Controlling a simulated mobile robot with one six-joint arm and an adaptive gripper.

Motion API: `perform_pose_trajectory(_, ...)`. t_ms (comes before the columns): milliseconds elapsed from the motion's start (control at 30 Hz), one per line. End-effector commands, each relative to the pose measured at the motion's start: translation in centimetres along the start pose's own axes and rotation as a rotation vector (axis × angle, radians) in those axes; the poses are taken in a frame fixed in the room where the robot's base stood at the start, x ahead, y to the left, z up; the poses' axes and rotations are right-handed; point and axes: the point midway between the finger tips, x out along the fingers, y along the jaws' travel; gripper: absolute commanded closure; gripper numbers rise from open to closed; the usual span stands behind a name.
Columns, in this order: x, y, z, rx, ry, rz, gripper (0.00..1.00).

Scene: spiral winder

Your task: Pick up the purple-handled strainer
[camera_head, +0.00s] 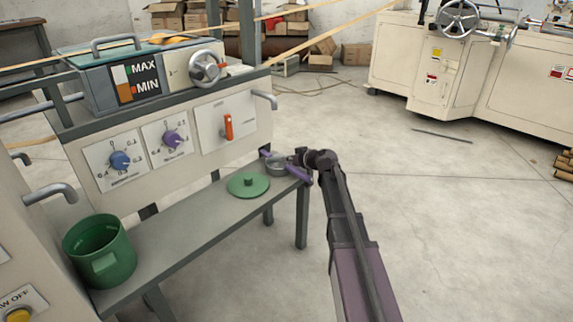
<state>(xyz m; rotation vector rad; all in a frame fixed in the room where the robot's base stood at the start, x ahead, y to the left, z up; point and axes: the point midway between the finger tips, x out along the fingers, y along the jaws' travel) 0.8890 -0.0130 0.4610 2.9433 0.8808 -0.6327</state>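The strainer (277,166) is a small grey round bowl with purple parts. It sits at the far right end of the grey bench, by the white machine panel. A purple handle (298,176) sticks out to the right, towards the bench's edge, and a smaller purple bit shows at its left. My gripper (299,158) is at the end of my dark arm, right beside the strainer and over the handle in the picture. The fingers are too small and dark to tell if they are open, shut or touching the handle.
A green lid (248,187) lies on the bench (190,230) just left of the strainer. A green pot (99,252) stands at the near left end. The machine panel (150,160) with knobs and a red-orange lever (228,127) rises behind. Open floor lies to the right.

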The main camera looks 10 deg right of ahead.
Motion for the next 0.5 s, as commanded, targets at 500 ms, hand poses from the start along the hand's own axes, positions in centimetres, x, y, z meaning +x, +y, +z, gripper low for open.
perform_pose_trajectory(500,-0.8,-0.2,-1.9,0.000,0.000,0.000,1.00)
